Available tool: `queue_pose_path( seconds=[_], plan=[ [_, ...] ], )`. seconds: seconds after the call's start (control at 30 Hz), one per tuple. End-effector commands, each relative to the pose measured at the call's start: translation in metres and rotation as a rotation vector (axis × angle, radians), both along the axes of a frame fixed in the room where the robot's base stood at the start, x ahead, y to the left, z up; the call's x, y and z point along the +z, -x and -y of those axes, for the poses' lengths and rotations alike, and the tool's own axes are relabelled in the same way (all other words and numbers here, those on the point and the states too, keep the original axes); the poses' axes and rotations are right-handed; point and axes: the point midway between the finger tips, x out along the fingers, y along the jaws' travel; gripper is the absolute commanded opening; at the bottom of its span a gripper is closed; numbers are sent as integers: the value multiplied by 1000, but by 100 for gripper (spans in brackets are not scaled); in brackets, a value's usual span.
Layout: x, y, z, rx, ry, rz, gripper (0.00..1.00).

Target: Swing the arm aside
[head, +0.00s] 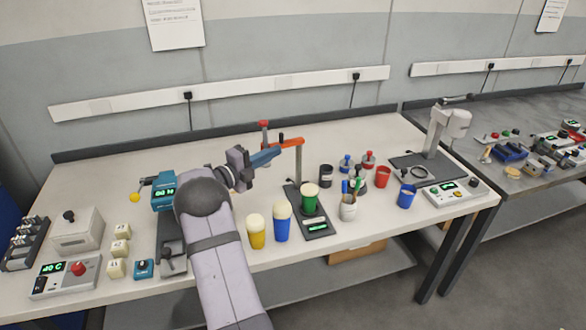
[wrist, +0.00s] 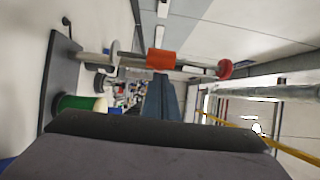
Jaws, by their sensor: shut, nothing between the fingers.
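My gripper (head: 276,152) is at the middle of the bench in the head view, above its surface. Its blue-grey fingers are shut and empty, and point right toward the orange arm (head: 291,141) of a grey stand (head: 299,168). I cannot tell whether they touch it. In the wrist view the closed fingers (wrist: 163,85) show at the centre. Close beyond them are the stand's rod with an orange collar (wrist: 160,60) and a red knob (wrist: 225,68).
A green cup (head: 309,202) stands on the stand's dark base, with blue (head: 282,225) and yellow (head: 256,236) cups to its left. A teal device (head: 163,192) is left of my arm. A white pot of pens (head: 348,209) is at right. Front centre-right bench is clear.

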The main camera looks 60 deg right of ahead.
Motion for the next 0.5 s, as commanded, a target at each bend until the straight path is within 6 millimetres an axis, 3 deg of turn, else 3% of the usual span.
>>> queue_pose_path(
  seconds=[0.5],
  plan=[
    [1,-18,7,9,1,1,0]
  ],
)
